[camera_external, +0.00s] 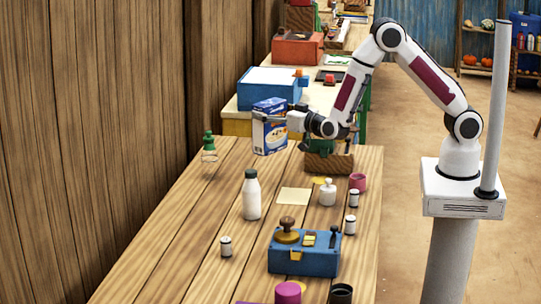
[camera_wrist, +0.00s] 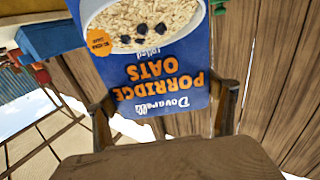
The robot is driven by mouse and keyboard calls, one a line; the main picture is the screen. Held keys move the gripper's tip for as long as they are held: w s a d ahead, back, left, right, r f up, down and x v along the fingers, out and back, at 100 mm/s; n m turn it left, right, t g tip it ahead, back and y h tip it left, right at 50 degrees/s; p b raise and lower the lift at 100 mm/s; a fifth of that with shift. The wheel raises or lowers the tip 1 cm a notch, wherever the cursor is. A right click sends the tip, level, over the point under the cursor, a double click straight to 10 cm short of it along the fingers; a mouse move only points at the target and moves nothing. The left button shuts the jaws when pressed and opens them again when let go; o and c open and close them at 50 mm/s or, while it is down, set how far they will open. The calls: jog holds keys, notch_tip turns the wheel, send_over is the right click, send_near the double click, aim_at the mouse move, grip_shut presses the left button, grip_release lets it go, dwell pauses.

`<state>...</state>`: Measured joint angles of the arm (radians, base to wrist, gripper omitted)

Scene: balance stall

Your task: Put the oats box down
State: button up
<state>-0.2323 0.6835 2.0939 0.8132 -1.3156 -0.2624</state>
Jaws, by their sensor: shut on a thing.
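The oats box (camera_external: 270,138) is blue and white with a bowl of oats pictured on it. It is near the far left part of the wooden table (camera_external: 180,255) and looks about upright in the external view. My gripper (camera_external: 268,118) is shut on its upper part. In the wrist view the box (camera_wrist: 150,70) sits between the two fingers (camera_wrist: 164,105), its printing upside down. I cannot tell whether its base touches the table or hangs just above it.
A green-capped bottle (camera_external: 209,150) stands left of the box. A white bottle (camera_external: 251,196), a flat beige square (camera_external: 294,196) and a white jar (camera_external: 327,192) are nearer. A wooden block (camera_external: 328,162) is right. A blue device (camera_external: 305,256) stands in front. Bare planks lie front left.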

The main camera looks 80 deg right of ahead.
jog(key=shift+w+d+r+n+t+y, duration=0.6)
jog(key=shift+d+r+y, duration=0.55)
jog(key=shift+d, duration=6.6)
jog(key=shift+w+d+r+n+t+y, duration=0.3)
jog(key=shift+d+r+n+y, duration=0.85)
jog(key=shift+d, duration=6.6)
jog(key=s+a+f+n+y, duration=0.1)
jog(key=a+f+n+y, duration=0.2)
jog(key=a+n+y, duration=0.4)
jog(key=a+y, duration=0.3)
jog(key=y, duration=0.1)
jog(key=shift+s+f+y, duration=0.4)
jog(key=shift+d, duration=0.1)
notch_tip(320, 180, down, 6)
jog(key=shift+f, duration=0.2)
